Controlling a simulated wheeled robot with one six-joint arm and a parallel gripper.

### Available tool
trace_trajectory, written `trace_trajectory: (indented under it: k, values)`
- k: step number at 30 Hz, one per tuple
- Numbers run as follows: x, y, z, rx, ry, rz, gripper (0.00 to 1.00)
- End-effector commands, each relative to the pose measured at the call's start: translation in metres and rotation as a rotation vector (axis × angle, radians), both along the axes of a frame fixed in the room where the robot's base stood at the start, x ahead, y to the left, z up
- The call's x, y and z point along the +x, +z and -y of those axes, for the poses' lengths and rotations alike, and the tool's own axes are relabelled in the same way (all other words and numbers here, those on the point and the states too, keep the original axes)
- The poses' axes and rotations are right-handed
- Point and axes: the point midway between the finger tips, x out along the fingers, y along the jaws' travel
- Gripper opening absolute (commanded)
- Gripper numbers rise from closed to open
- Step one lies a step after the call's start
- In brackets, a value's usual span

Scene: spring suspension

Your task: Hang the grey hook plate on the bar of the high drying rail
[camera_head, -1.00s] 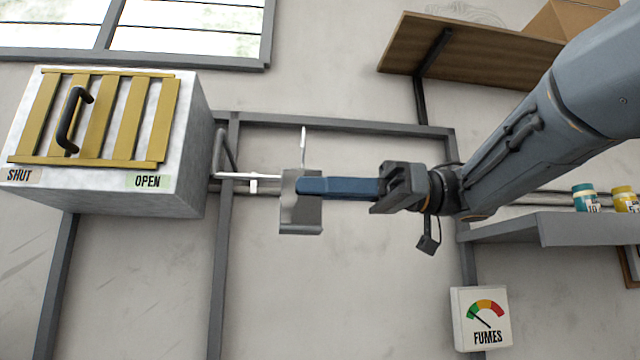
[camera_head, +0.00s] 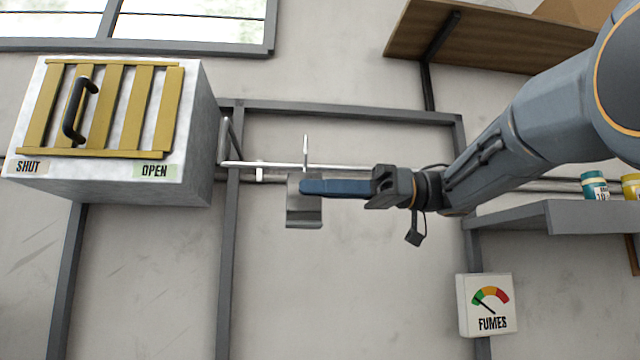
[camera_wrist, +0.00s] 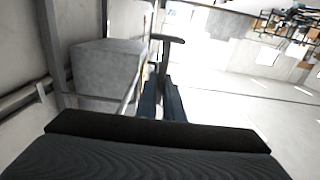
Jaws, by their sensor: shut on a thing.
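The grey hook plate (camera_head: 304,213) is at the tips of my gripper (camera_head: 312,187), which is shut on it with long blue fingers. The plate hangs down from the fingertips, and its upper right part is hidden by them. A white bar (camera_head: 262,165) runs right from a bracket beside the box, with a thin upright (camera_head: 305,148) just above the plate. The plate shows just below the bar's line; whether they touch I cannot tell. In the wrist view, the blue fingers (camera_wrist: 162,100) reach to the dark edge of the plate (camera_wrist: 167,40), with the pale bar (camera_wrist: 131,92) to the left.
A box with yellow slats (camera_head: 112,110) and a black handle is on the left. A grey wall frame (camera_head: 350,113) and pipes lie behind the bar. A shelf with jars (camera_head: 555,222) and a fumes gauge (camera_head: 487,304) are on the right. A wooden shelf (camera_head: 480,40) is above.

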Motion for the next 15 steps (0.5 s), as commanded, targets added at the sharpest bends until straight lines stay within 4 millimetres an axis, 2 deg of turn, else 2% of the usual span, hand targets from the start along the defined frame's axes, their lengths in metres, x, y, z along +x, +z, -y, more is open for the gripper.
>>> trace_trajectory:
  k: [15]
  values:
    - [0.037,0.0,-0.008,0.001,0.002,0.0,0.0]
